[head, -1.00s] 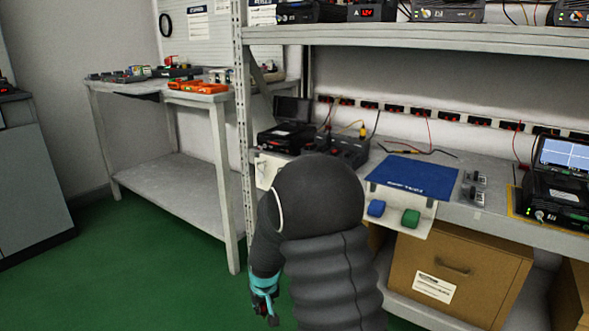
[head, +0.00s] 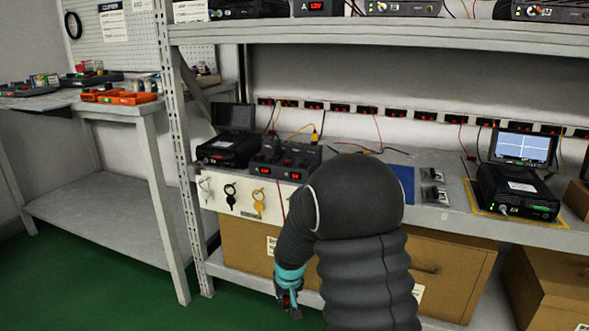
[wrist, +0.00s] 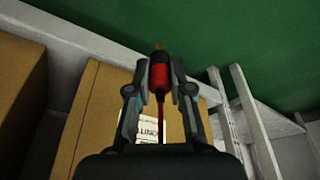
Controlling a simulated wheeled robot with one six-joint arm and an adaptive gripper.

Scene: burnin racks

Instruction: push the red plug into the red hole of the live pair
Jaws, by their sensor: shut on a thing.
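My gripper (head: 291,308) hangs low in front of the bench, below the shelf edge and above the green floor. In the wrist view my gripper (wrist: 159,85) is shut on the red plug (wrist: 160,78), with a brass-coloured tip pointing away and a red lead trailing back. Red and black holes sit in pairs in a strip (head: 395,113) along the back wall above the bench. A dark unit with small red displays (head: 285,160) stands on the bench. I cannot tell which pair is live. The plug is well apart from the strip.
Cardboard boxes (head: 455,262) fill the lower shelf. A rack post (head: 180,170) stands at left. An instrument with a screen (head: 515,190) stands at right. A blue mat (head: 402,180) is partly hidden by my arm.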

